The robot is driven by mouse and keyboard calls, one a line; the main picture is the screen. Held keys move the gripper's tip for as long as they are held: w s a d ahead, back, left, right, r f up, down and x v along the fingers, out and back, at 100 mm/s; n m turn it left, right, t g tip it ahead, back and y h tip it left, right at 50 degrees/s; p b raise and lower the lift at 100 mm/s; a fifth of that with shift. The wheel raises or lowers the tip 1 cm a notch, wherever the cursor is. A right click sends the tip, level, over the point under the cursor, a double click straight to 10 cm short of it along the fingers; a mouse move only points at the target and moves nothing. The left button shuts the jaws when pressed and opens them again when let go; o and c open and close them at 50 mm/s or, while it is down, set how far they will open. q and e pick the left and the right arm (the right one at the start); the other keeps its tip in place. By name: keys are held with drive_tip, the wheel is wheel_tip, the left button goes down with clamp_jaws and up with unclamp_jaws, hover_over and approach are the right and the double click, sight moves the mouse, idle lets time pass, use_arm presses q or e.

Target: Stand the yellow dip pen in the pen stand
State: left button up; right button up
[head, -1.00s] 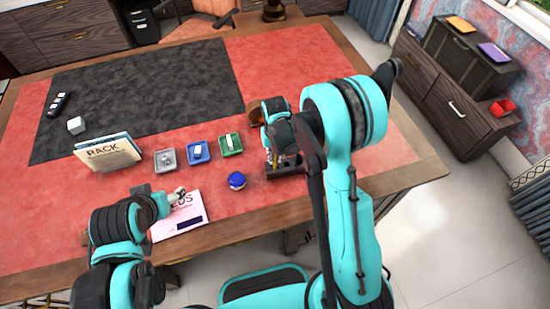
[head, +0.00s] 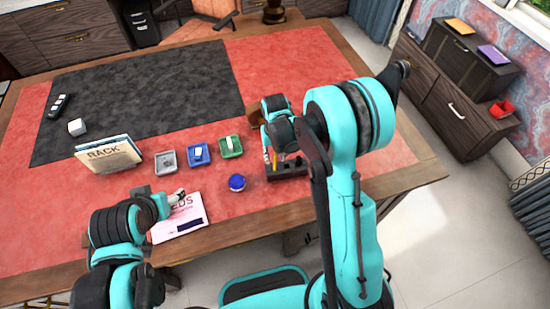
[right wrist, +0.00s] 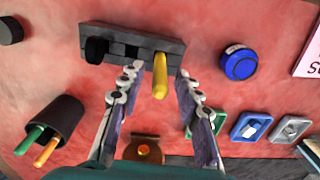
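The dark pen stand (right wrist: 120,38) lies on the red desk top, and in the head view it sits near the front edge (head: 287,173). The yellow dip pen (right wrist: 160,78) appears upright in the stand's slot at the right of the right wrist view; its lower end is hidden. It also shows in the head view (head: 275,158). My right gripper (right wrist: 160,70) is open, its fingers apart on both sides of the pen with visible gaps. My left gripper (head: 179,196) is over the pink sheet, too small to judge its fingers.
A black object (right wrist: 97,50) occupies another slot of the stand. A dark cup (right wrist: 52,128) holds a green and an orange stick. A blue round jar (head: 237,182) is left of the stand. Grey, blue and green trays (head: 166,161) and a book (head: 108,155) stand further left.

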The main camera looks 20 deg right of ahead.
wheel_tip(320, 180, up, 9)
drive_tip(key=shift+f+p, duration=0.1)
drive_tip(key=shift+p, duration=0.8)
drive_tip(key=shift+s+r, duration=0.15)
drive_tip(key=shift+r, duration=0.7)
drive_tip(key=s+d+r+t, duration=0.1)
drive_tip(key=s+r+t, duration=0.2)
drive_tip(key=s+r, duration=0.2)
drive_tip(key=s+d+r+t, duration=0.1)
drive_tip(key=s+r+t, duration=0.3)
drive_tip(key=s, duration=0.7)
wheel_tip(320, 180, up, 2)
drive_tip(key=shift+s+d+r+n, duration=0.2)
drive_tip(key=shift+s+d+n, duration=0.1)
drive_tip(key=shift+s+d, duration=0.1)
